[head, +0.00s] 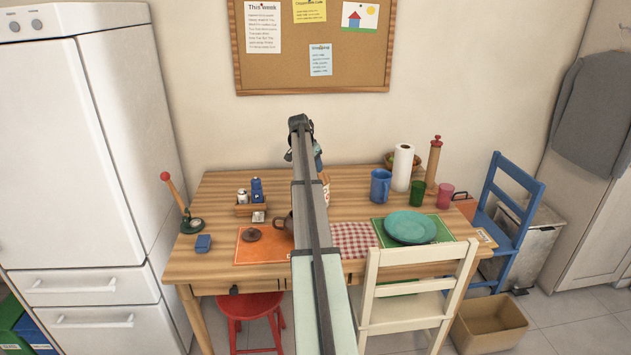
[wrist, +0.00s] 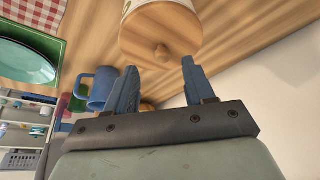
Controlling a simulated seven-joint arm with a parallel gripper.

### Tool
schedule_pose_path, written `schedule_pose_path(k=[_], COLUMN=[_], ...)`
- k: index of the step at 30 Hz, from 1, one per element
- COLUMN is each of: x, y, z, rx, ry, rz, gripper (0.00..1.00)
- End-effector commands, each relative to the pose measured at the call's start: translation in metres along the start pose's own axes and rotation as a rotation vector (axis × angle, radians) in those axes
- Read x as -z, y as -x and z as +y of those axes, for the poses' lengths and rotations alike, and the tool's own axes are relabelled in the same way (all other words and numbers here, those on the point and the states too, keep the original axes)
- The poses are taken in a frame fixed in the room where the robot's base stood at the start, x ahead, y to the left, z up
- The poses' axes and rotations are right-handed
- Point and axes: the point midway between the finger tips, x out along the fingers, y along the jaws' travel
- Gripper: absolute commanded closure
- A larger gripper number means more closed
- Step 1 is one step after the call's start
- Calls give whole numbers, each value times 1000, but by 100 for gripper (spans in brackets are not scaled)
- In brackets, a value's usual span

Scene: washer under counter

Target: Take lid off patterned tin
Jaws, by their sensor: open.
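The patterned tin (head: 326,194) stands on the wooden table and is mostly hidden behind my arm in the head view. In the wrist view its pale patterned side (wrist: 128,6) shows at the top edge. The fingertips are just short of the lid, on either side of the knob's line. In the head view my gripper (head: 318,157) is above the tin, partly hidden.
A blue mug (head: 380,185), a paper towel roll (head: 402,167), a green cup (head: 417,193) and a pepper mill (head: 433,165) stand to the right. A teal plate (head: 410,228) lies nearer the front. A cream chair (head: 420,270) stands at the front edge.

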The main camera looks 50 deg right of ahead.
Motion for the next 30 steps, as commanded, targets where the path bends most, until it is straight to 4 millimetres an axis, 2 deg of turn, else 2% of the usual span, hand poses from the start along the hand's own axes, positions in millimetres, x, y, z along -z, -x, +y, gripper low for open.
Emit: schedule_pose_path(k=[10, 19, 30], x=[3, 3, 3], y=[-42, -47, -47], z=[-3, -3, -3], rx=[-1, 1, 0], ry=[0, 0, 0], rz=[-1, 0, 0], gripper=[47, 47, 82])
